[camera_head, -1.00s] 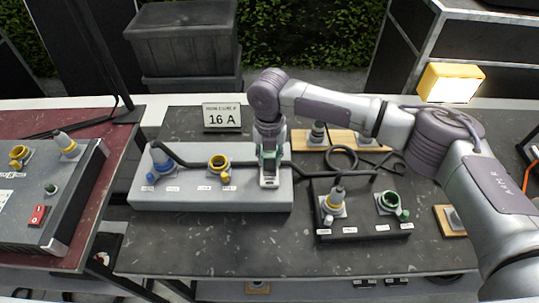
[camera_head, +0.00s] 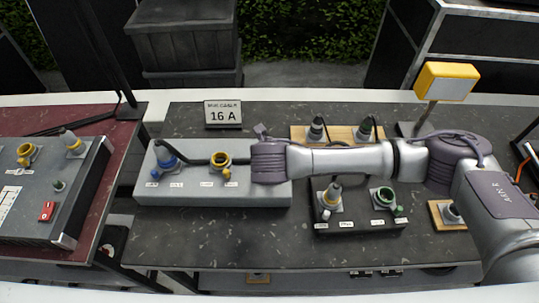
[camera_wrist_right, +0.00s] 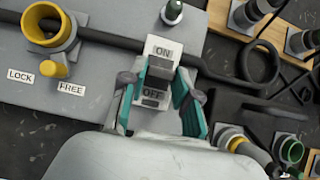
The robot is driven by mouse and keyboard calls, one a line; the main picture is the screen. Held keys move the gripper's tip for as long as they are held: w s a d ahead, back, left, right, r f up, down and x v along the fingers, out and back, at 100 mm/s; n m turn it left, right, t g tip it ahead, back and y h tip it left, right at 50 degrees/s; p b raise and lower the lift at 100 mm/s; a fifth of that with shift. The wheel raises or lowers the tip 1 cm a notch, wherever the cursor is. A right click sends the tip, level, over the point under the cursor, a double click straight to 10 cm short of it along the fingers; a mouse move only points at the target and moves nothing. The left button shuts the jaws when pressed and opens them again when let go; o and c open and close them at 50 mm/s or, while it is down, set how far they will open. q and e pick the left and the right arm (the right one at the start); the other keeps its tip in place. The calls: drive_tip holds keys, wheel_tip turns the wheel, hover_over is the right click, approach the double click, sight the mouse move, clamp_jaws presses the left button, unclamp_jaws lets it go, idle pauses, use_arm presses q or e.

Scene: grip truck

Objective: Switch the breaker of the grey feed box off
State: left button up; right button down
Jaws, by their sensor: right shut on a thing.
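The grey feed box (camera_head: 215,192) stands mid-left on the dark table, with a blue socket (camera_head: 166,160) and a yellow socket (camera_head: 220,161). Its breaker (camera_wrist_right: 160,49) shows in the right wrist view as a pale plate with a dark lever and an OFF label at its lower end. My right gripper (camera_wrist_right: 160,98) has its teal fingertips on either side of the breaker's lower part, shut on it. The lever's exact position is hard to tell. In the head view my right wrist hides the breaker and fingertips. My left gripper is not in view.
A black cable (camera_wrist_right: 106,37) runs across the box by the breaker. A black box (camera_head: 362,229) with sockets stands close at right. The table front is clear.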

drive_tip(key=shift+s+f+t+b, duration=0.2)
drive_tip(key=shift+s+t+b, duration=0.15)
drive_tip(key=shift+t, duration=0.75)
drive_tip(key=shift+s+f+t+b, duration=0.2)
drive_tip(key=shift+s+t, duration=0.25)
drive_tip(key=shift+t, duration=0.65)
drive_tip(key=c, duration=0.8)
unclamp_jaws()
drive_tip(key=shift+c, duration=0.2)
drive_tip(key=shift+s, duration=0.1)
drive_tip(key=v, duration=1.1)
drive_tip(key=shift+s+r, duration=0.15)
drive_tip(key=shift+s, duration=0.25)
